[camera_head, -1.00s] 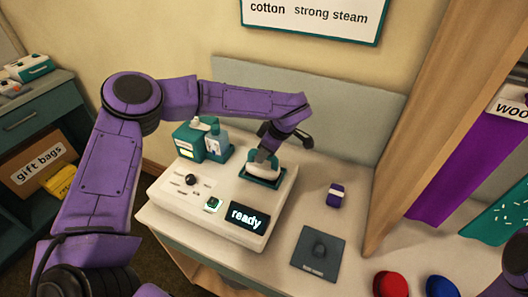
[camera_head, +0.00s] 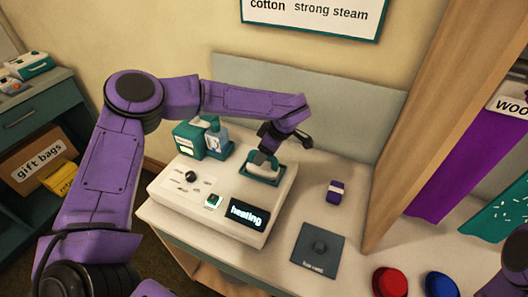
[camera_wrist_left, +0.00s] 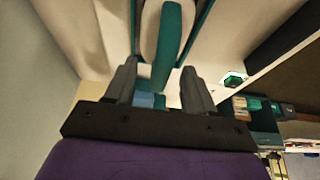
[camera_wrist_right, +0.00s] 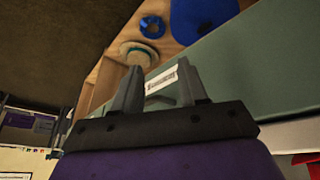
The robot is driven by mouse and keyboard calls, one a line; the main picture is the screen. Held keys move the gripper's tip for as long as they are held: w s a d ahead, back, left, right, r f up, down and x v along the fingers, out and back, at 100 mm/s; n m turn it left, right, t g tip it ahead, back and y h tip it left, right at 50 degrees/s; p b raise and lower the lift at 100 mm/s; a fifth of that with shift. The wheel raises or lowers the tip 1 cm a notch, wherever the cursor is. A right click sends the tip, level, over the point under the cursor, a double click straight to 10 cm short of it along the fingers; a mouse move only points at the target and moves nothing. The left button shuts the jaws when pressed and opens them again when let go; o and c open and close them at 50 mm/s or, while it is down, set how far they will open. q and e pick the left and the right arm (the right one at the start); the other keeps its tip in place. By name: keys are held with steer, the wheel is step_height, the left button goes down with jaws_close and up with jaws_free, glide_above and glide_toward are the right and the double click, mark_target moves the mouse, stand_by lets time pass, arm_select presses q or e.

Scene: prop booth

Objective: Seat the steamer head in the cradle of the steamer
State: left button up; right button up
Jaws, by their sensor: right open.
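The white-and-teal steamer head (camera_head: 266,170) lies in the teal-rimmed cradle (camera_head: 249,180) on top of the cream steamer (camera_head: 170,205). It appears low inside the rim, partly hidden by my left gripper (camera_head: 266,156). In the left wrist view my left gripper (camera_wrist_left: 158,75) has its fingers apart, with the head's teal handle (camera_wrist_left: 170,40) between and beyond the fingertips. A gap shows on the left side of the handle. The steamer's display (camera_head: 247,214) reads "heating". My right gripper (camera_wrist_right: 160,88) is open and empty in the right wrist view, away from the steamer.
A teal unit with a bluish bottle (camera_head: 203,138) stands at the steamer's back left. A purple banded item (camera_head: 336,192) and a dark pad (camera_head: 318,250) lie to the right. Red (camera_head: 390,281) and blue (camera_head: 441,285) round objects sit front right. A wooden post (camera_head: 440,110) rises at right.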

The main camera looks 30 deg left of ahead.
arm_select(q)
steer(key=b+v, duration=0.2)
steer(key=v, duration=0.8)
steer(key=shift+r, duration=0.25)
steer(key=shift+d, duration=0.15)
